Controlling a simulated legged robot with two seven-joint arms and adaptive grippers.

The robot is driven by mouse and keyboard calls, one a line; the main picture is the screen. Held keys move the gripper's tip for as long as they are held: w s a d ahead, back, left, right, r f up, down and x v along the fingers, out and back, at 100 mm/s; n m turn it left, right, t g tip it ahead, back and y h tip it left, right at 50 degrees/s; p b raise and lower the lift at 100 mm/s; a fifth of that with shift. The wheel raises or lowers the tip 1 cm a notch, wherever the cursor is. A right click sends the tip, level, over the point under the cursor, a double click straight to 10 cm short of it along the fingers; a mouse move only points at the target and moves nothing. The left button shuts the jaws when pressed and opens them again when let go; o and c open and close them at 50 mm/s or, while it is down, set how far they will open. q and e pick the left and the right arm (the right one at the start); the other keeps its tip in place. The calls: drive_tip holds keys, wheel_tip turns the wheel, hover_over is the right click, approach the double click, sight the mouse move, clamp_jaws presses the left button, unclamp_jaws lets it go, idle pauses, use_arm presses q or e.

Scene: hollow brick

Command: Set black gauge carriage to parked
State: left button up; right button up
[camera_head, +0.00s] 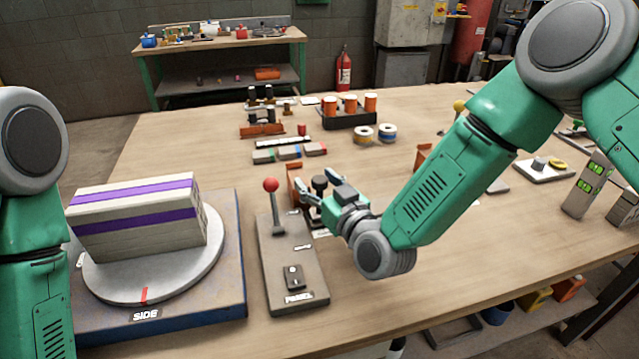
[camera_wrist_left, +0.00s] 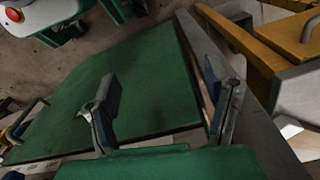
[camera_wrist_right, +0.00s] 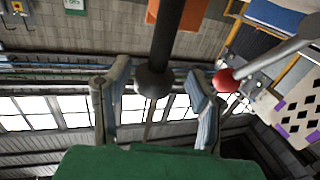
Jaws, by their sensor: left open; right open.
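A black knob on a dark post (camera_head: 319,184) stands beside an orange bracket (camera_head: 294,182), just past the panel with the red-ball lever. I take it to be part of the black gauge carriage, but my right gripper partly hides it. My right gripper (camera_head: 308,203) is open and level at this post. In the right wrist view its fingers (camera_wrist_right: 155,105) stand apart, with a dark ball on a black rod (camera_wrist_right: 153,82) showing between them. I cannot tell whether they touch it. My left gripper (camera_wrist_left: 163,110) is open and empty, away from the bench objects.
A red-ball lever (camera_head: 271,187) stands on the grey panel (camera_head: 290,266), close left of my right gripper. A turntable (camera_head: 180,270) with a purple-striped block (camera_head: 140,212) is further left. Orange cups in a black tray (camera_head: 347,116) and tape rolls (camera_head: 363,134) stand behind.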

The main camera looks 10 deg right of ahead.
drive_tip(key=v, duration=1.2)
drive_tip(key=shift+f, duration=0.1)
